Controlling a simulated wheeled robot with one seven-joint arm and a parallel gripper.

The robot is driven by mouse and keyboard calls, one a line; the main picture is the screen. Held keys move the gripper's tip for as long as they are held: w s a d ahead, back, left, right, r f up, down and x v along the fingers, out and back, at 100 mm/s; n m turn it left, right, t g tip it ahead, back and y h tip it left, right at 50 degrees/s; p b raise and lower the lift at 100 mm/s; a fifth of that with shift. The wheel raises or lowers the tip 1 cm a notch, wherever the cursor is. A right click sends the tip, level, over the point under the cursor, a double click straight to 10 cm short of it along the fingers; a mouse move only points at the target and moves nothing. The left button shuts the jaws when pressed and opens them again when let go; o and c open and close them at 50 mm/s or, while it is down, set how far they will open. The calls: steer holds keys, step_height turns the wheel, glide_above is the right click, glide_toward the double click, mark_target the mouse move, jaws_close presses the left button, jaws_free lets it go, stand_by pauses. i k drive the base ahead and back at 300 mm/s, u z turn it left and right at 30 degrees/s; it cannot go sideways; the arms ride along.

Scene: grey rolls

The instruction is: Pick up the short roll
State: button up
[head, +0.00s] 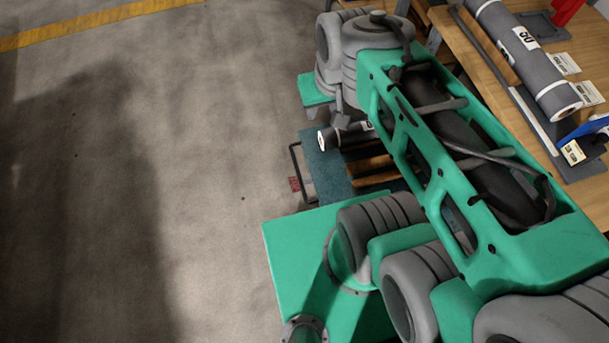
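A short dark grey roll (349,136) with a white end and a partly seen label lies on a low dark teal surface, left of the work table. My green arm covers its right part. The far end of my arm is just above the roll in the picture. A small grey part there, seemingly of my gripper (342,112), comes down close to the roll. I cannot tell whether it touches the roll. The fingertips are not clear, so open or shut does not show.
A wooden work table (479,58) stands at the right. A thin dark frame (296,165) stands left of the low surface. The concrete floor at left is clear.

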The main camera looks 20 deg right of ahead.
mark_target(553, 93)
steer(key=u, duration=1)
steer(key=k, duration=1.1)
steer(key=z, duration=1.2)
steer(key=i, duration=1)
steer(key=u, duration=0.05)
